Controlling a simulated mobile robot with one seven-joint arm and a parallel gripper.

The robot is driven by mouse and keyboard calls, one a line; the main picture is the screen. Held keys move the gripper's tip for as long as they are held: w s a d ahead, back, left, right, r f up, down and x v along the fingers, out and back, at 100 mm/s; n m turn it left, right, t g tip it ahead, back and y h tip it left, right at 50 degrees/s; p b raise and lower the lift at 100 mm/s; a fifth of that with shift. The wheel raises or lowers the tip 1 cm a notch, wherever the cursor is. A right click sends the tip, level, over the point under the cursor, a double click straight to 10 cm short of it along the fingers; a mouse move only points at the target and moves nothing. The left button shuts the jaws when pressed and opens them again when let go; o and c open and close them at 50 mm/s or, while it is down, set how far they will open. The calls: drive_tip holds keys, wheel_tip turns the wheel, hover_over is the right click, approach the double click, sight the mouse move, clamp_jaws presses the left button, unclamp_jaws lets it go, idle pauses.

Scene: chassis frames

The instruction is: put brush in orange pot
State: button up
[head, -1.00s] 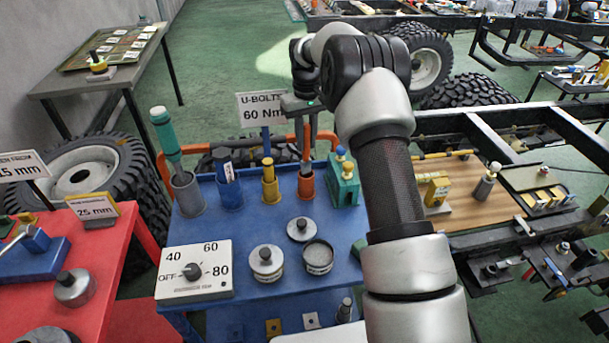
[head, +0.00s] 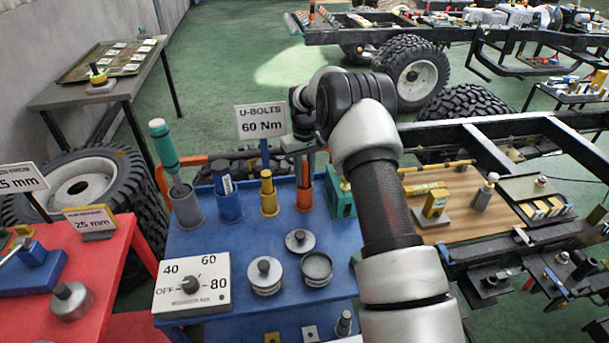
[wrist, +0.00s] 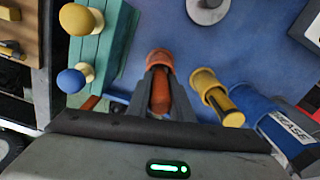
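The orange pot (head: 305,194) stands at the back of the blue bench, right of the yellow pot. In the wrist view the orange pot (wrist: 160,58) lies just beyond my fingertips. The brush (wrist: 160,92) shows as an orange-brown handle between my two grey fingers, with its far end at the pot's mouth. Its bristles are hidden. My gripper (head: 303,158) points down just above the pot. In the wrist view my gripper (wrist: 160,84) has its fingers close along both sides of the handle and looks shut on it.
The yellow pot (head: 269,203), blue pot (head: 229,207) and grey pot (head: 187,206) stand left, each holding an item. A green block (head: 340,201) stands close right. The sign (head: 261,121) rises behind. Round tins (head: 264,276) and a dial box (head: 192,284) are in front.

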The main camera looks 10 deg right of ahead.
drive_tip(key=o, duration=0.4)
drive_tip(key=shift+r, duration=0.1)
